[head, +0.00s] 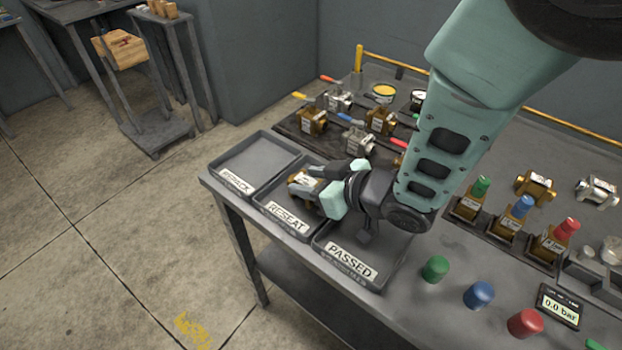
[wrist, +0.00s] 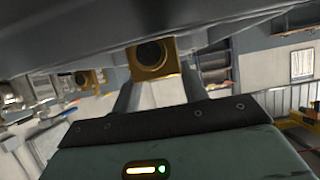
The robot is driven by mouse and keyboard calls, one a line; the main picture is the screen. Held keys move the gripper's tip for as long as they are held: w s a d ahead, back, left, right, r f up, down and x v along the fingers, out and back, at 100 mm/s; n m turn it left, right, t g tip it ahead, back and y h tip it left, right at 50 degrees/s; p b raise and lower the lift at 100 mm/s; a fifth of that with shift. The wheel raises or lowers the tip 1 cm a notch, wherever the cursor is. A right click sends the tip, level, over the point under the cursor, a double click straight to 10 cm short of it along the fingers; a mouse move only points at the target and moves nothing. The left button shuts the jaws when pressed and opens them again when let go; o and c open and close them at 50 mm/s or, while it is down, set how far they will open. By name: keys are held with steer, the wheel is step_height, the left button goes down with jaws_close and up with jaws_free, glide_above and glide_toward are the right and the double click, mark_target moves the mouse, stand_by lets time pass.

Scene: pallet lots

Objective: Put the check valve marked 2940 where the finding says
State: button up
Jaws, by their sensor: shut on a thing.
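My gripper (head: 318,187) is shut on a brass valve (head: 306,181) with a white label; the label's number is too small to read. The valve also shows between the fingers in the wrist view (wrist: 152,56), its round bore facing the camera. In the head view the valve is over the tray marked RESEAT (head: 266,216); whether it touches the tray floor I cannot tell. The tray marked PASSED (head: 334,264) lies to the right, partly under my gripper. An empty tray, whose label seems to read REPACK (head: 241,172), lies to the left.
Several brass and steel valves, one a brass valve (head: 312,121), stand on a dark board behind the trays. Capped valves stand at the right, with loose green (head: 435,268), blue (head: 478,294) and red caps (head: 525,323) and a gauge reading 0.0 bar (head: 560,307) in front.

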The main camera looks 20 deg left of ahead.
steer(key=shift+f, duration=0.15)
steer(key=o, duration=1.3)
steer(key=shift+c, duration=0.2)
steer(key=shift+r, duration=0.25)
steer(key=b+v, duration=0.1)
steer(key=v, duration=1.1)
steer(key=shift+f, duration=0.15)
steer(key=shift+d, duration=0.1)
